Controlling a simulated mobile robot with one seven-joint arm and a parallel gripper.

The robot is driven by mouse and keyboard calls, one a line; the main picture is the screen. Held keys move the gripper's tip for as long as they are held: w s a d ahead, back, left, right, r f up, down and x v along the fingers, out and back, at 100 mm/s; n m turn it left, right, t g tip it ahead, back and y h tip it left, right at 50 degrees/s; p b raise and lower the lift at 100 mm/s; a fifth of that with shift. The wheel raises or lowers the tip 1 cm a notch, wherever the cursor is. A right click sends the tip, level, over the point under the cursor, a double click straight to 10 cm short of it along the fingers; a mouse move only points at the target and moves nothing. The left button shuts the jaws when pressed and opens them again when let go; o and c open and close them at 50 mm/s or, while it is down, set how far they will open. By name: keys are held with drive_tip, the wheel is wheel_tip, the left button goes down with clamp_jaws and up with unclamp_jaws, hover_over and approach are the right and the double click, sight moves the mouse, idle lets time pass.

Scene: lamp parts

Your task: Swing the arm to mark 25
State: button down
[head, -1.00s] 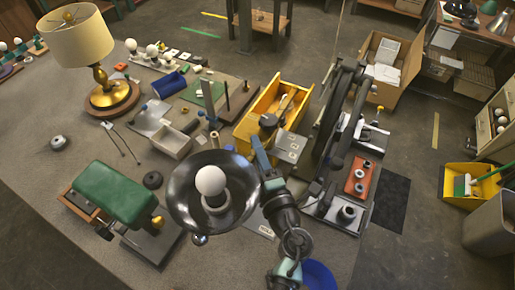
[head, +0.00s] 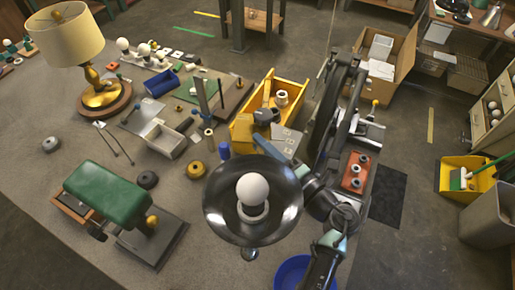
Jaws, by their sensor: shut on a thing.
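A black, bowl-shaped lamp head (head: 222,222) faces up towards me, with a white bulb (head: 252,189) standing in its middle. A small metal knob (head: 250,254) shows below its near rim. My gripper (head: 303,172) is at the right rim of the lamp head and looks shut on it. The lamp head and my own links hide much of the fingers. A large dark jointed arm (head: 340,115) rises behind my gripper at the table's right side. I cannot make out a scale or mark 25 in this view.
A green padded block (head: 108,193) is at the left, with a yellow-brown ring (head: 196,170) between. A red block with rings (head: 355,172) lies at the right. A blue bowl (head: 290,272) is in front.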

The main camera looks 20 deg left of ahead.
drive_tip(key=shift+d+n+g+y+b, duration=0.3)
drive_tip(key=shift+n+g+y+b, duration=0.15)
drive_tip(key=shift+g, duration=0.25)
drive_tip(key=c, duration=0.7)
unclamp_jaws()
drive_tip(key=shift+o, duration=0.2)
drive_tip(key=b+v, duration=0.3)
drive_tip(key=v, duration=1)
drive_tip(key=shift+b, duration=0.35)
drive_tip(key=shift+a+r, duration=0.1)
